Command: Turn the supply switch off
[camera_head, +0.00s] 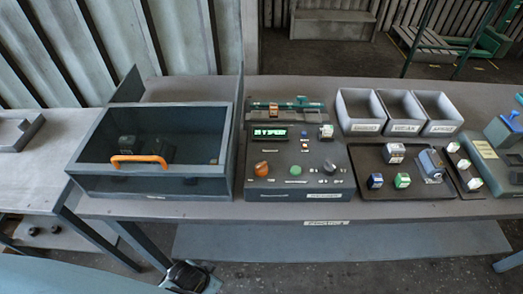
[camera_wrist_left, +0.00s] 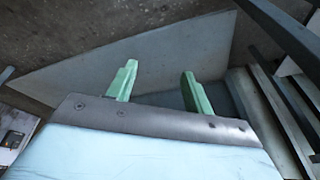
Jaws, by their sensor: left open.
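The control panel (camera_head: 297,165) stands on the bench in the head view. It has a lit green display (camera_head: 270,133), an orange-red knob (camera_head: 262,168) at its front left and a green button (camera_head: 295,170) beside it. Small switches sit at its right. The labels are too small to read, so I cannot tell for sure which control is the supply switch. My left gripper (camera_wrist_left: 157,88) shows in the left wrist view with its two green fingers apart and nothing between them. It is away from the panel. My right gripper is not in view.
A clear-fronted box (camera_head: 95,150) with an orange handle (camera_head: 139,159) stands left of the panel. Three grey bins (camera_head: 357,127) and a dark tray (camera_head: 365,158) with small blocks are to the right. The bench's front edge (camera_head: 215,210) is mostly clear.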

